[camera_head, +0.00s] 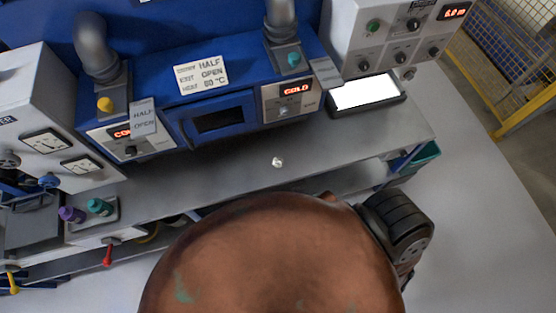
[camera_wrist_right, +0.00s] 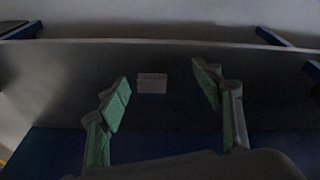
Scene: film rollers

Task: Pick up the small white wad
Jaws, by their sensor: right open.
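The small white wad (camera_head: 277,162) lies alone on the grey bench top (camera_head: 220,170), in front of the blue machine and left of the white lit panel. My right gripper shows only in the right wrist view (camera_wrist_right: 162,78), where its two green-padded fingers stand apart with nothing between them. Past the fingers is a dark flat surface with a pale rectangular patch (camera_wrist_right: 152,83). I cannot make out the wad in that view. My left gripper is not in view.
The blue machine (camera_head: 212,121) with its readouts and label cards backs the bench. A white lit panel (camera_head: 365,92) lies at the right. A large brown rounded shape (camera_head: 260,255) hides the bench's lower front. A tray with purple and teal-capped items (camera_head: 100,207) is at the left.

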